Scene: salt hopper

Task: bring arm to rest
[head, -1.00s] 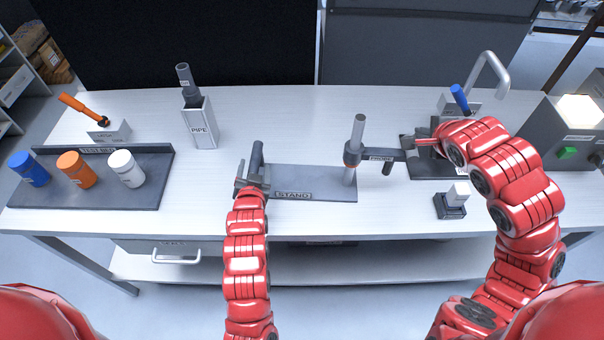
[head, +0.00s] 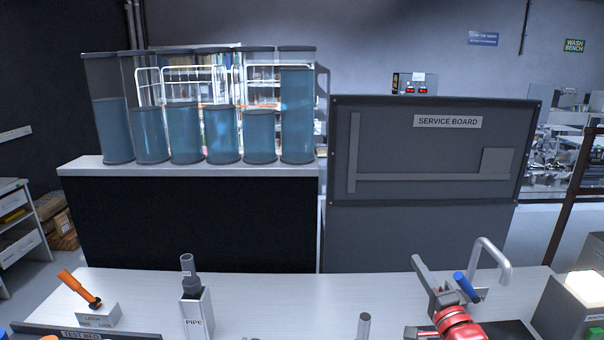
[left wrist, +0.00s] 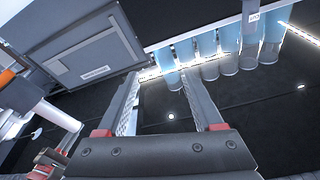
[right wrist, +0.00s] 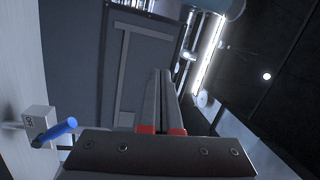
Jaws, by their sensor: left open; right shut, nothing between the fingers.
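My right gripper (head: 418,263) is raised over the right part of the bench in the head view, its fingers pointing up and away. In the right wrist view its two fingers (right wrist: 161,76) lie together with nothing between them. The blue handle (head: 466,286) is just right of this gripper in the head view; whether they touch cannot be told. My left gripper is outside the head view. In the left wrist view its fingers (left wrist: 161,84) are wide apart and empty, with blue-filled cylinders showing beyond them.
The bench (head: 300,288) is clear between the pipe holder (head: 197,315) and a post (head: 363,326). An orange-handled lever (head: 78,286) stands at left. A curved tap (head: 488,243) and a lit box (head: 577,305) stand at right. The service board (head: 432,145) is behind.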

